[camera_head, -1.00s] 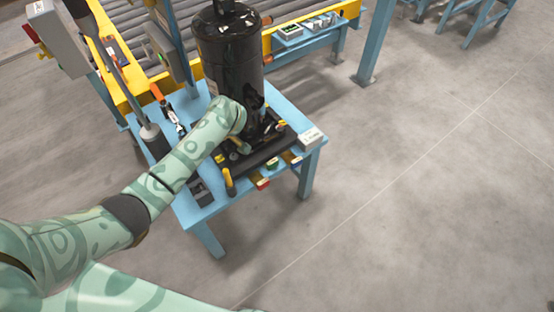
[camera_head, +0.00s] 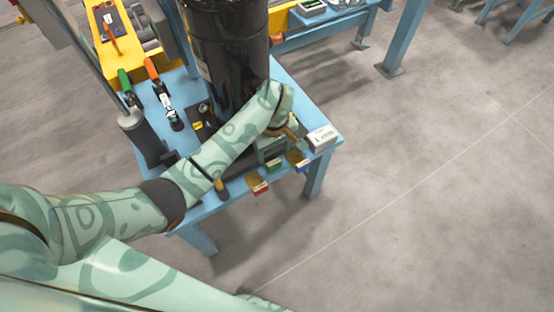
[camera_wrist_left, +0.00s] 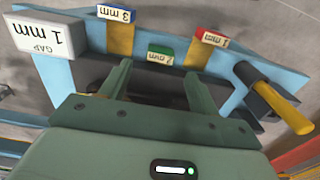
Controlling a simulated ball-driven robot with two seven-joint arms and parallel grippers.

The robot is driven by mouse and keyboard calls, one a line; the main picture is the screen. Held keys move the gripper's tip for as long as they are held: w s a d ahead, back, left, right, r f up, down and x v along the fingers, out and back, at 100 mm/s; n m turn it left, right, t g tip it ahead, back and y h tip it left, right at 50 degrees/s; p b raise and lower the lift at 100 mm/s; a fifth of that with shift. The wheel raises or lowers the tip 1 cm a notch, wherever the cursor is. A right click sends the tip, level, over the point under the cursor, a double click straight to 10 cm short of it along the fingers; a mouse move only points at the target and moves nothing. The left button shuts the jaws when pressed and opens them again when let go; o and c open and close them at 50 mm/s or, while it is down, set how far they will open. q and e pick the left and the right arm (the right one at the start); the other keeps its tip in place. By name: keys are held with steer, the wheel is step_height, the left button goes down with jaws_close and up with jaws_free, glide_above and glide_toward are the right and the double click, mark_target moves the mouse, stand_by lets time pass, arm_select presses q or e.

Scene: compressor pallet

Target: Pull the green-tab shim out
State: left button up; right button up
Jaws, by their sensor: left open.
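The green-tab shim (camera_wrist_left: 160,54), its tab marked 2 mm, sticks out at the table edge between the blue and red tabs in the left wrist view. My left gripper (camera_wrist_left: 158,70) is open, with its two fingers spread to either side of the green tab's line. I see no finger touching the tab. My right gripper is not in view.
The red-tab shim (camera_head: 260,187), marked 1 mm, and the blue-tab shim (camera_head: 300,163), marked 3 mm, flank the gripper. A white block (camera_head: 322,137) reads GAP 1 mm (camera_wrist_left: 50,38). The floor in front is clear.

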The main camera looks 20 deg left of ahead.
mark_target(274, 162)
arm_select(q)
step_height(274, 162, down, 6)
steer(key=b, duration=0.2)
steer(key=shift+b, duration=0.35)
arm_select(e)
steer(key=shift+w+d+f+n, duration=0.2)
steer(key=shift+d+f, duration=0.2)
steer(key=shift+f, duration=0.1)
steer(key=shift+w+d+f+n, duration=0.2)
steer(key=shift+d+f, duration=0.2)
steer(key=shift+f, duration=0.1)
